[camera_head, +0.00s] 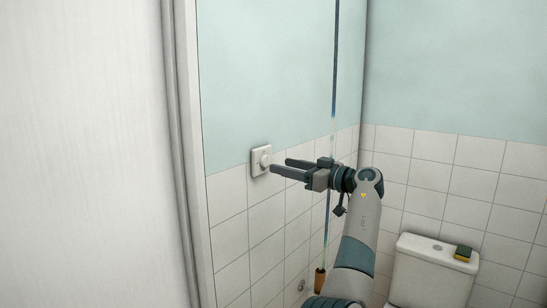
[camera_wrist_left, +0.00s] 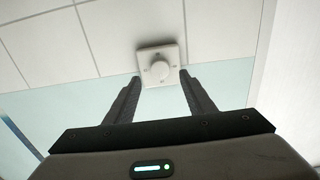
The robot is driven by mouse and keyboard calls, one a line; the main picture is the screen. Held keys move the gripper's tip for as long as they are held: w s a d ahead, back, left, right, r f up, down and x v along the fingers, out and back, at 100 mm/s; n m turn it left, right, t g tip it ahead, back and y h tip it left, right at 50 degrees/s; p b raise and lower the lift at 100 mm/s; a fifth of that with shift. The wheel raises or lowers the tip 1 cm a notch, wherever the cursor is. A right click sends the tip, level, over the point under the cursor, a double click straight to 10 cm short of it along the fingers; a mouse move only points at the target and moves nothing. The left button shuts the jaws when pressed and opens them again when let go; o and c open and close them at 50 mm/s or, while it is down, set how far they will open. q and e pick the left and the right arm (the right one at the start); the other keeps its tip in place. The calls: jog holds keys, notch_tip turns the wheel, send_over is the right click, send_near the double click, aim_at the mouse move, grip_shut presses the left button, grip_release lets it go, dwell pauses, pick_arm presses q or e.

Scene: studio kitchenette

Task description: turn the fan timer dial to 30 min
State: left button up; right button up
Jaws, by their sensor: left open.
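The fan timer dial (camera_head: 265,161) is a round white knob on a square white wall plate (camera_head: 255,164). It is mounted where the white tiles meet the pale blue wall. My left gripper (camera_head: 279,168) is open and empty, its two dark fingers pointing at the dial from the right. In the left wrist view the dial (camera_wrist_left: 159,72) lies just beyond and between the fingertips (camera_wrist_left: 160,77), and I see no contact. Small marks show on the plate, but I cannot read them or the dial's setting. My right gripper is not in view.
A white toilet cistern (camera_head: 425,275) stands at the lower right with a green and yellow sponge (camera_head: 463,253) on it. A thin pole with a wooden end (camera_head: 320,280) stands behind my arm. A white panel (camera_head: 80,150) fills the left side.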

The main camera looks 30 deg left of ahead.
aim_at(267, 162)
pick_arm(q)
jog(key=a+p, duration=0.1)
jog(key=a, duration=0.3)
jog(key=shift+w+r, duration=0.1)
jog(key=shift+w, duration=0.05)
jog(key=shift+a+p, duration=0.45)
jog(key=shift+a, duration=0.15)
jog(key=c, duration=1.1)
